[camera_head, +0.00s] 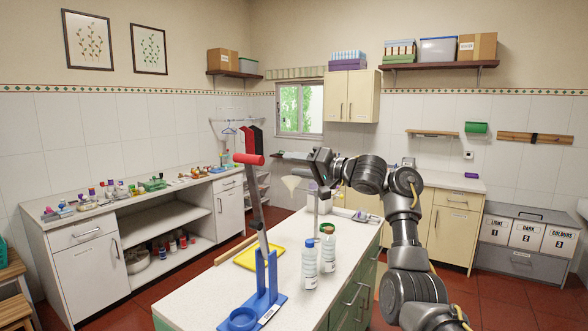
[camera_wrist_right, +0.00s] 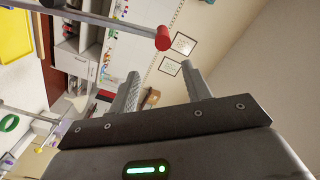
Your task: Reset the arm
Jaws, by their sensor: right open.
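My right arm comes in from the right in the head view, raised and bent over the island counter (camera_head: 222,281). Its gripper (camera_head: 320,168) is above the far part of the counter. In the right wrist view the two fingers of the gripper (camera_wrist_right: 163,82) are apart with nothing between them. My left arm and gripper are not in view.
A red-handled lever (camera_head: 248,158) rises from a blue stand (camera_head: 268,290) left of the arm; its red end (camera_wrist_right: 162,38) shows in the wrist view. Two bottles (camera_head: 310,264) (camera_head: 328,250) and a yellow tray (camera_head: 246,259) are on the counter. A shelf (camera_head: 440,65) hangs behind.

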